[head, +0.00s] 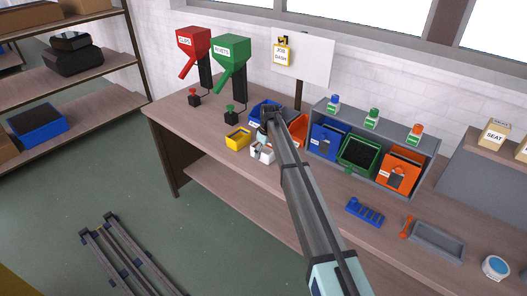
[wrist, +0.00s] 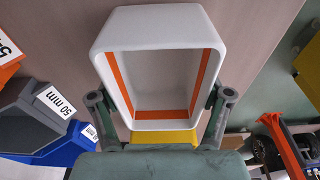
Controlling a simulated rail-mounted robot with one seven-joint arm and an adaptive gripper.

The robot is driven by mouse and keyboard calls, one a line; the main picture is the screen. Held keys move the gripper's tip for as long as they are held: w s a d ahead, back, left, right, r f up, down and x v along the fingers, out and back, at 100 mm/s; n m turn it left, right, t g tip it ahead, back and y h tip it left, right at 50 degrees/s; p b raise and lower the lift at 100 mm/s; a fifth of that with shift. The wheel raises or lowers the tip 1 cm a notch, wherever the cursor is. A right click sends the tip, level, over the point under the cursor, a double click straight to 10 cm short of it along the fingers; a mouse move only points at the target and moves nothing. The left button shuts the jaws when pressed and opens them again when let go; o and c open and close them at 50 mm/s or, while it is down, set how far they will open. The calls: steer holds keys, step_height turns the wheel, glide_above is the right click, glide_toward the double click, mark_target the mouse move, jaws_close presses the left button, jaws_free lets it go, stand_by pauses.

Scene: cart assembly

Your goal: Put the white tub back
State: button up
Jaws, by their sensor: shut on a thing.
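The white tub (wrist: 105,60) is a rounded open box with orange strips along its inner edges in the wrist view. In the head view the white tub (head: 262,153) is near the front edge of the bench, beside a yellow tub (head: 237,138). My gripper (wrist: 162,108) has a finger against each side of the tub and is shut on it. In the head view my gripper (head: 263,134) is partly hidden by my arm. I cannot tell whether the tub touches the bench.
A blue bin (head: 263,110) and an orange bin (head: 295,128) stand close behind. A grey rack (head: 432,158) holds blue, green and orange bins. Red (head: 193,42) and green (head: 231,50) hoppers stand at left. The bench's front left is clear.

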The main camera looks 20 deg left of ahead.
steer(key=shift+f, duration=0.1)
steer(key=shift+f, duration=0.15)
steer(key=o, duration=1.2)
steer(key=r+b, duration=0.1)
steer(key=r, duration=0.3)
steer(key=d+r+b, duration=0.1)
steer(key=r, duration=0.3)
steer(key=r+b, duration=0.1)
steer(key=r, duration=0.3)
steer(key=shift+s+d+r+b, duration=0.2)
steer(key=shift+s+d+b, duration=0.05)
steer(key=shift+d+b, duration=0.1)
